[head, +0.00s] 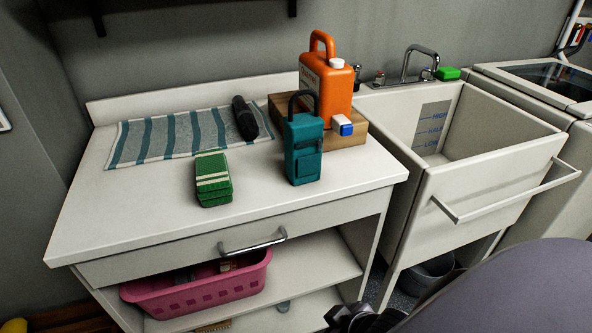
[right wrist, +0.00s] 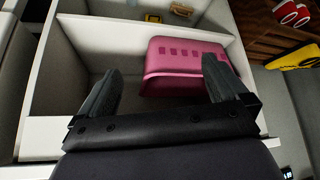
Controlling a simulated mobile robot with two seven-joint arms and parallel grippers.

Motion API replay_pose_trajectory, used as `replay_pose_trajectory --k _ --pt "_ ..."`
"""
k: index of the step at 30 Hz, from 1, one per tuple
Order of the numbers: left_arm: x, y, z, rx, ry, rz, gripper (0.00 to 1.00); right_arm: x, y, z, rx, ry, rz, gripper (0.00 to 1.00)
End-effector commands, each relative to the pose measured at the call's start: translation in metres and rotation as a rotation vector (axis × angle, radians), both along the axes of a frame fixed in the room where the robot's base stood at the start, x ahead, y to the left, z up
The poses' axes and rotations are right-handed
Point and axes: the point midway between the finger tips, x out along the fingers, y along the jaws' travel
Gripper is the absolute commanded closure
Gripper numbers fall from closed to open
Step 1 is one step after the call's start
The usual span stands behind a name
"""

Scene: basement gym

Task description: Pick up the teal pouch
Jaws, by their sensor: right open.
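The teal pouch (head: 304,150) stands upright on the white countertop, with a dark loop handle on top. It is in front of the wooden block and the orange jug. My right gripper (right wrist: 160,88) is open and empty in the right wrist view, with its two dark fingers spread apart. It faces the cabinet's lower shelves and the pink basket, and the pouch is not in that view. In the head view, a dark part of my right arm shows at the bottom right, low in front of the cabinet. My left gripper is not in view.
An orange jug (head: 327,82) stands on a wooden block (head: 353,134) close behind the pouch. A green sponge stack (head: 213,178), striped towel (head: 165,138) and dark roll (head: 245,118) lie to the left. The pink basket (head: 200,292) is below; a sink (head: 480,170) is right.

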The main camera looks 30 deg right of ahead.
Motion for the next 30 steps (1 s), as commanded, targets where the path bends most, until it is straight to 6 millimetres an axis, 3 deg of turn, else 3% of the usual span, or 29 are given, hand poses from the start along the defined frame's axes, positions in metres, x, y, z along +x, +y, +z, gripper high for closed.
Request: replay_pose_trajectory --k 2,8,15,21,25,30 --pt "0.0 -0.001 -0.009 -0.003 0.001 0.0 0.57 0.011 -0.009 0.013 -0.012 -0.012 -0.03 0.0" --pt "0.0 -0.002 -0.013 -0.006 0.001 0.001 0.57 0.073 -0.038 0.066 -0.022 -0.229 -0.141 0.0" --pt "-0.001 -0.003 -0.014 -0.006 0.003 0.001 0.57 0.156 -0.076 0.155 -0.003 -0.656 -0.254 0.0" --pt "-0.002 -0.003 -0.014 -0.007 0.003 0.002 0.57 0.189 -0.098 0.218 0.011 -0.93 -0.301 0.0" --pt "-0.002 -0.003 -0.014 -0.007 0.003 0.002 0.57 0.196 -0.104 0.233 0.015 -0.996 -0.31 0.0" --pt "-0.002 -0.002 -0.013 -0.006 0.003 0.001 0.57 0.208 -0.107 0.235 0.015 -1.003 -0.309 0.0"
